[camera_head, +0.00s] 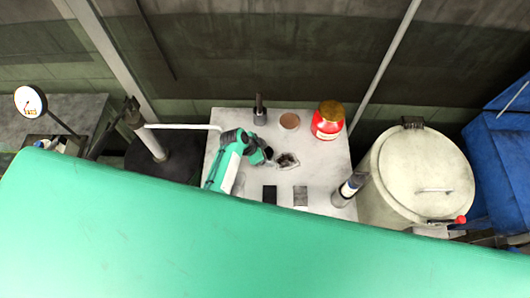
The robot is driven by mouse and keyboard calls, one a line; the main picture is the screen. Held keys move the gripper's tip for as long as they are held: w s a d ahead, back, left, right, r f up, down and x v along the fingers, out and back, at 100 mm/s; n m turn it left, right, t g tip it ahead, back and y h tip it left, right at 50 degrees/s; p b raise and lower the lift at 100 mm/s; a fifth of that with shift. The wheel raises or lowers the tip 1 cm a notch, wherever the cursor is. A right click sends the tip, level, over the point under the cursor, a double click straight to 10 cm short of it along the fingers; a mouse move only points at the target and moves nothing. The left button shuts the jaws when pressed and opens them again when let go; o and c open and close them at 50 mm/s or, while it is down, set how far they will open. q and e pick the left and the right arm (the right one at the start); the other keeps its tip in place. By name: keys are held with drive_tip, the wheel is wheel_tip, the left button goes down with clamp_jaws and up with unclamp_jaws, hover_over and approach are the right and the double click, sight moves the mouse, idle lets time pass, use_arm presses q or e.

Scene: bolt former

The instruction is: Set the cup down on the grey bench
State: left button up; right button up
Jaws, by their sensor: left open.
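A small round thing with a brown top and pale rim, which looks like the cup (289,121), is upright on the pale grey bench (325,160), toward the back. My left gripper (271,161) is at the end of the green and white arm, over the left-middle of the bench. It is open, nearer to me than the cup and apart from it. Its fingers are small and dark, beside a dark patch (288,160) on the bench top. My right gripper is not in view. My own green body hides the front of the bench.
A red jar with a gold lid (328,121) stands right of the cup, and a dark upright cylinder (260,110) left of it. A black plate (269,194) and a grey plate (300,195) lie nearer. A cream drum (415,172) is at the right.

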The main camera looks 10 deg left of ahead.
use_arm(q)
drive_tip(key=shift+s+a+r, duration=0.15)
drive_tip(key=shift+a+r, duration=0.15)
drive_tip(key=shift+r, duration=0.2)
drive_tip(key=b+v, duration=0.2)
drive_tip(key=v, duration=0.4)
drive_tip(key=shift+r, duration=0.25)
drive_tip(key=shift+s, duration=0.15)
